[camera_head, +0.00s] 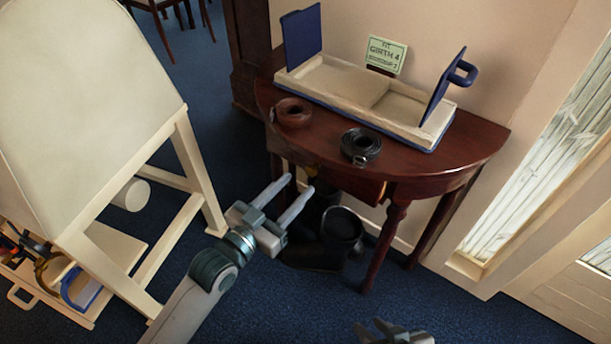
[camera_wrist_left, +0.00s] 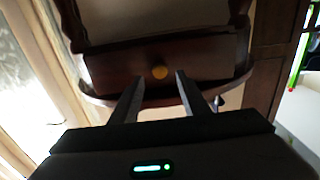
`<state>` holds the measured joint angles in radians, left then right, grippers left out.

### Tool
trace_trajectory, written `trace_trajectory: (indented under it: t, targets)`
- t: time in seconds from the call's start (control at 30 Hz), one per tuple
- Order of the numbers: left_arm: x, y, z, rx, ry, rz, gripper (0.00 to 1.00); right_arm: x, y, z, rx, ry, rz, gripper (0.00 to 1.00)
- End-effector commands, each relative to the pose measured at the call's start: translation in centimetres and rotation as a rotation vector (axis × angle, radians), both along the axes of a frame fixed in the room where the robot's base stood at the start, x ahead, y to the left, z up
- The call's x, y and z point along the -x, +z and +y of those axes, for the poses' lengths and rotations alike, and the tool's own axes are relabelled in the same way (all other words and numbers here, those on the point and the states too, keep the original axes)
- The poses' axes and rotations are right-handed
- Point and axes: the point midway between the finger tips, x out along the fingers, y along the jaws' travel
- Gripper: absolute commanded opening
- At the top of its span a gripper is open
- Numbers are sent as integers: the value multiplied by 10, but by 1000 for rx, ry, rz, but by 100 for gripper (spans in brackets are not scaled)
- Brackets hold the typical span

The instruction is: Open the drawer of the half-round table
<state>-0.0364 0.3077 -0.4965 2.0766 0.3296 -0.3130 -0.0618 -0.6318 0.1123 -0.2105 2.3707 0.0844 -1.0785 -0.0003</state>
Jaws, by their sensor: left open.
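The half-round table (camera_head: 440,160) is dark reddish wood and stands against the wall. Its drawer front (camera_wrist_left: 125,68) shows in the left wrist view, with a round brass knob (camera_wrist_left: 160,72) at its middle. In the head view the drawer lies under the table's front edge, mostly in shadow; I cannot tell how far it stands out. My left gripper (camera_head: 297,193) is open and empty in front of the table, its fingers pointing at the drawer. In the left wrist view the knob appears between and beyond the fingertips. My right gripper (camera_head: 375,330) shows only partly at the bottom edge.
On the tabletop are a cream tray (camera_head: 330,77) with blue ends, a brown coiled strap (camera_head: 293,112), a black one (camera_head: 361,146) and a green card (camera_head: 386,54). Dark boots (camera_head: 318,250) stand underneath. A cream stand (camera_head: 190,160) is close on the left.

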Motion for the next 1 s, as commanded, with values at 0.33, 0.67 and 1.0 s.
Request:
trace_trajectory:
  t: [0.33, 0.67, 1.0]
  targets:
    - [-36, 0, -27, 1, 0, 0, 41, 1, 1, 4, -16, 0, -19, 31]
    - [-41, 0, -30, 0, 0, 0, 41, 0, 1, 4, -16, 1, -22, 31]
    - [-41, 0, -30, 0, 0, 0, 0, -1, 1, 3, -13, 4, -23, 31]
